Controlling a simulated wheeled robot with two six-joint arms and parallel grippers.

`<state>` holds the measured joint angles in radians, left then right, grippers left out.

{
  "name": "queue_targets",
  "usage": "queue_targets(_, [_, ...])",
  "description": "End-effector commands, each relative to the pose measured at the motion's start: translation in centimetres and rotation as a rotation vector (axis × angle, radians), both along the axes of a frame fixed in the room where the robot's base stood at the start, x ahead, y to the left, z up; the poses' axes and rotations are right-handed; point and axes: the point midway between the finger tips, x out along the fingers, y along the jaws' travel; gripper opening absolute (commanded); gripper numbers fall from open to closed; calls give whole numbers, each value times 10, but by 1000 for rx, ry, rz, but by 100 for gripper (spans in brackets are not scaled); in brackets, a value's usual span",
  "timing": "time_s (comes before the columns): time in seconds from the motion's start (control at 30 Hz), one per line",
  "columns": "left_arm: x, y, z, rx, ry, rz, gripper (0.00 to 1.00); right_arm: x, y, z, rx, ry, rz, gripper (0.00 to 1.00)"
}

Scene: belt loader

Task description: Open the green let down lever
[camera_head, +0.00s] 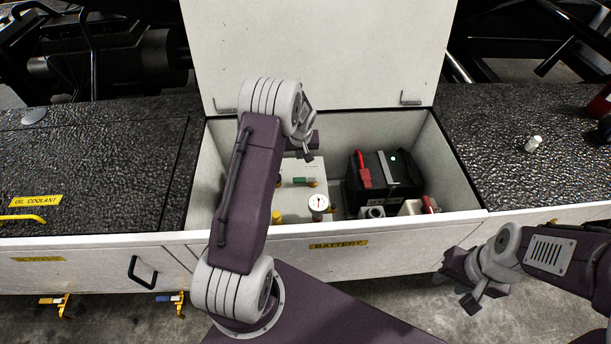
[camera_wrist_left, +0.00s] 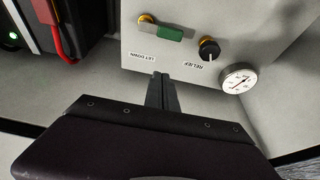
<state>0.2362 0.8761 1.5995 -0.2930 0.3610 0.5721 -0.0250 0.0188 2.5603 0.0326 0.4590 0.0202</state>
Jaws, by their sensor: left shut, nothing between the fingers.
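The green let down lever (camera_wrist_left: 170,34) sits on a light grey panel (camera_wrist_left: 225,62) beside a brass fitting, above the upside-down LETDOWN label (camera_wrist_left: 144,57) in the left wrist view. In the head view the lever (camera_head: 299,180) is a small green piece inside the open battery box. My left gripper (camera_head: 306,153) is over the box, just above the lever in the picture. In the left wrist view its fingers (camera_wrist_left: 162,80) are together and empty, pointing toward the panel, apart from the lever. My right gripper (camera_head: 472,302) hangs low outside the box at right; its finger gap is unclear.
A black RELIEF knob (camera_wrist_left: 208,48) and a round gauge (camera_wrist_left: 238,78) are beside the lever. A black battery (camera_head: 385,176) with a red part stands right in the box. The raised white lid (camera_head: 320,50) stands behind. Box walls (camera_head: 455,180) surround the space.

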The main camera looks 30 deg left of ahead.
Motion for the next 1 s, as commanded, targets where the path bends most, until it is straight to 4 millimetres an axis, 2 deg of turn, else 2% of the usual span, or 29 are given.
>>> queue_targets(0.37, [1,1,-3,0,-1,1,0,0,0,-1,0,0,0,37])
queue_targets(0.47, [4,3,-16,0,0,1,0,0,0,-3,0,0,0,37])
queue_targets(0.87, [28,18,-98,0,0,1,0,0,0,-13,0,0,0,37])
queue_targets(1.0, [9,5,-94,0,-1,-2,0,0,0,-14,0,0,0,37])
